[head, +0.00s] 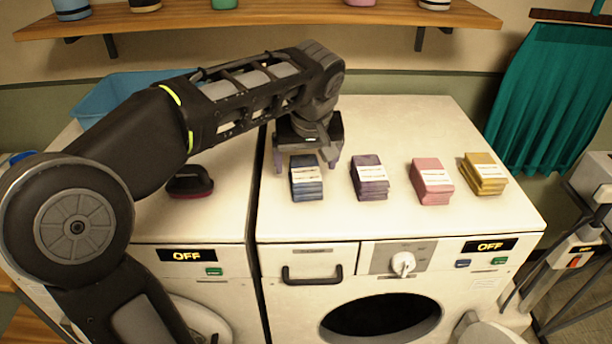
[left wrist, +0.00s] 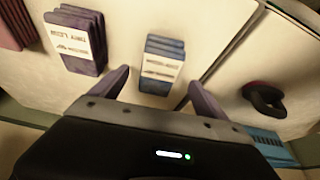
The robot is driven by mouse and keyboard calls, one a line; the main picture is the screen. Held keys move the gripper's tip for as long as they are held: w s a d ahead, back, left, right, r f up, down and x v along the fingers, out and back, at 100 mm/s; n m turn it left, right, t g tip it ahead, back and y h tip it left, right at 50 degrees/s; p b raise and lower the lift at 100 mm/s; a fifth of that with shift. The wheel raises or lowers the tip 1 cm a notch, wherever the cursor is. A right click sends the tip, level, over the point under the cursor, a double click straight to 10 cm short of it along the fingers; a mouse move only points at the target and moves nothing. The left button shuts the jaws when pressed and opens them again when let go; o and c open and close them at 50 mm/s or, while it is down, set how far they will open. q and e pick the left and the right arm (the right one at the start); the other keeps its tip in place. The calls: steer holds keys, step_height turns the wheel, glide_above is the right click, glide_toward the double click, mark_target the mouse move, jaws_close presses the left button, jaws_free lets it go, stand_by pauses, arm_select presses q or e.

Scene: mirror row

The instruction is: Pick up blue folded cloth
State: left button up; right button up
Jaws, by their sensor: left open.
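The blue folded cloth (head: 306,178) lies on top of the right washing machine, leftmost in a row of folded cloths, with a white label band around it. In the left wrist view the blue cloth (left wrist: 163,66) is ahead of the fingers, slightly above the gap between them. My left gripper (head: 306,164) is open and empty, just behind the blue cloth, fingers pointing down with one at each side. In the left wrist view both fingertips of the left gripper (left wrist: 158,88) show apart. I see no contact with the cloth. My right gripper is not in view.
Purple (head: 370,178), pink (head: 432,181) and yellow (head: 483,173) folded cloths stand to the right. A dark red-based object (head: 190,182) sits on the left machine, near a blue basket (head: 110,95). A wooden shelf (head: 270,14) hangs above. The machine top's front is clear.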

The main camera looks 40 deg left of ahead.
mark_target(306, 171)
arm_select(q)
steer(key=shift+w+f, duration=0.1)
steer(key=shift+f, duration=0.05)
steer(key=p+x, duration=0.1)
steer(key=x, duration=0.4)
steer(key=shift+p, duration=0.35)
steer(key=shift+w+a+f, duration=0.1)
steer(key=shift+f+b, duration=0.25)
steer(key=shift+b, duration=0.2)
stand_by(0.5)
steer(key=c, duration=1.5)
